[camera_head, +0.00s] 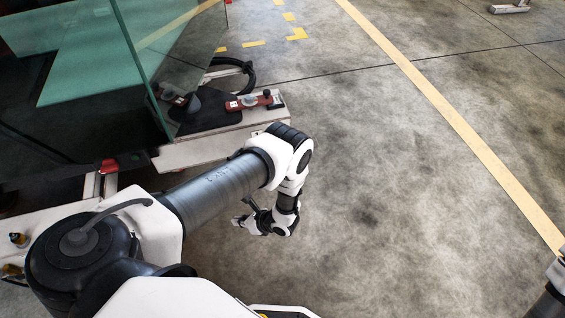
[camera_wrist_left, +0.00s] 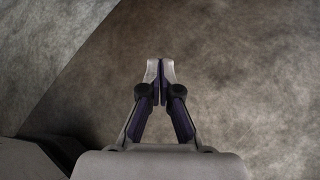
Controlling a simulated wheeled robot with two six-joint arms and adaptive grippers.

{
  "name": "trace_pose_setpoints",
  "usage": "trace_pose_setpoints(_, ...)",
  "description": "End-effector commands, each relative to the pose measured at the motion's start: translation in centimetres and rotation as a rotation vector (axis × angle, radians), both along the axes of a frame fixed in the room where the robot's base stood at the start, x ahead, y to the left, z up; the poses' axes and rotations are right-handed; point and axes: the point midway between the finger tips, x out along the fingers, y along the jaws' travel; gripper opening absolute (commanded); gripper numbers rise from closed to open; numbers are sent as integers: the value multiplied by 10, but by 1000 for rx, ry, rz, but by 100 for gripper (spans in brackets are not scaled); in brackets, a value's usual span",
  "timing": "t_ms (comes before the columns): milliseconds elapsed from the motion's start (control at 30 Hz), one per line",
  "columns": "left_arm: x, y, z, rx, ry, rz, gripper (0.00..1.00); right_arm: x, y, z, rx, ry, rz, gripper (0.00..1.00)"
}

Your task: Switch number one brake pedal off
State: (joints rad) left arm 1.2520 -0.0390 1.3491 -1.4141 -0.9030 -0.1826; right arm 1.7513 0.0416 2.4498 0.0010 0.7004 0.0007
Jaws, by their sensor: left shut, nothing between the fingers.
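No brake pedal that I can make out shows in either view. In the head view the trolley cab stands at the left, with glass panels (camera_head: 150,50) and a pale sill (camera_head: 205,149). A red device (camera_head: 250,101) with a grey knob and dark end lies on the sill's upper part, beside a dark mat (camera_head: 205,112). My left gripper (camera_head: 240,222) hangs over the floor, below and in front of the sill, apart from the cab. In the left wrist view its fingers (camera_wrist_left: 160,68) are together, with nothing between them. My right gripper is out of view.
The concrete floor (camera_head: 400,200) to the right is clear, crossed by a yellow line (camera_head: 440,105). A red light (camera_head: 109,166) sits low on the cab.

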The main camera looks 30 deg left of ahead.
Motion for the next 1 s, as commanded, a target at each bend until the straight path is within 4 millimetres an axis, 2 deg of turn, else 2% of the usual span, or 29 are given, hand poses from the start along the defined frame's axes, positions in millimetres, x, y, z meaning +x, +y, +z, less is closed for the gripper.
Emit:
trace_pose_setpoints(33,33,10,-59,102,-31,-126,0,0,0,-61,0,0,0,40)
trace_pose_setpoints(100,85,18,-84,280,-98,-307,0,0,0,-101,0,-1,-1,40)
trace_pose_setpoints(200,149,7,-101,555,-239,-523,0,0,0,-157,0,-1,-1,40)
trace_pose_setpoints(300,187,-21,-98,811,-404,-663,0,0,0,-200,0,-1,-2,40)
trace_pose_setpoints(333,192,-30,-96,876,-450,-690,0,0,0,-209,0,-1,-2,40)
trace_pose_setpoints(433,200,-54,-84,1037,-571,-742,0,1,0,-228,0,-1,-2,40)
trace_pose_setpoints(567,201,-67,-71,1120,-639,-762,0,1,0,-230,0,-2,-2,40)
trace_pose_setpoints(867,201,-67,-66,1122,-640,-763,0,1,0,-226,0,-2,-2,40)
trace_pose_setpoints(1000,207,-60,-60,1123,-641,-762,0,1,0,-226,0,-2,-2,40)
